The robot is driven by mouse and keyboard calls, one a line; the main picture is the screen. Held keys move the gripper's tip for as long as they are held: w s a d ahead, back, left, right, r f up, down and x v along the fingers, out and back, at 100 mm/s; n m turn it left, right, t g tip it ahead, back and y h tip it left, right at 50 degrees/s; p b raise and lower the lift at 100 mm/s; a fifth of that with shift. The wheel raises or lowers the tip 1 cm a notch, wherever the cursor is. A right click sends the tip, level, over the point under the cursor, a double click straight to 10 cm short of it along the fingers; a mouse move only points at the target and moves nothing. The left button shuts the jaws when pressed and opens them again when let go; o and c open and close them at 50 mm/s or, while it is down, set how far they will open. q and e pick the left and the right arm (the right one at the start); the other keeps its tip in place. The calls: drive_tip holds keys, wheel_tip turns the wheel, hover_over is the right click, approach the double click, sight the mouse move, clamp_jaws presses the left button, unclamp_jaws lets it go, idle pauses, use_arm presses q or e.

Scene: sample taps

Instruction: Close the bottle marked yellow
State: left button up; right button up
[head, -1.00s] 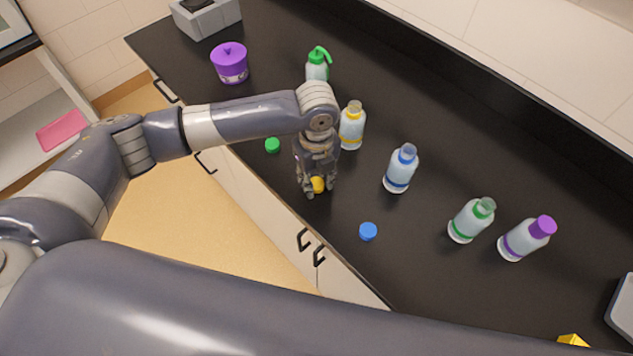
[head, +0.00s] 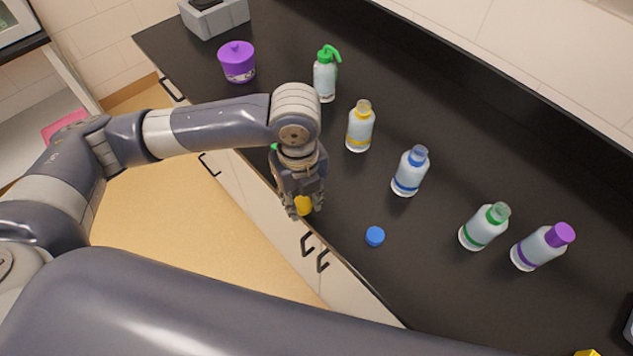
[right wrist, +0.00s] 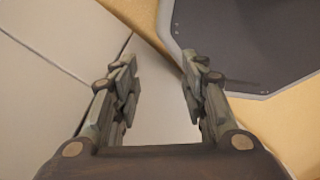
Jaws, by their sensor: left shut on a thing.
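The bottle marked yellow (head: 359,128) stands upright and uncapped on the black counter, with a yellow band and a yellow ring at its neck. My left gripper (head: 304,210) is shut on a yellow cap (head: 303,204), near the counter's front edge, to the left of and in front of that bottle. The cap and bottle are apart. My right gripper (right wrist: 160,100) shows only in the right wrist view, with its fingers spread and nothing between them.
A blue-banded bottle (head: 410,171), a green-banded bottle (head: 483,227) and a purple-capped bottle (head: 541,247) stand to the right. A blue cap (head: 375,236) lies near the front edge. A green spray bottle (head: 325,75) and purple pot (head: 238,62) stand further left.

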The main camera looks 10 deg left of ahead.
use_arm(q)
drive_tip(key=s+a+b, duration=0.1)
drive_tip(key=s+a, duration=0.1)
drive_tip(key=s, duration=0.5)
drive_tip(key=shift+s+r, duration=0.35)
drive_tip(key=shift+r, duration=0.05)
drive_tip(key=shift+a, duration=0.1)
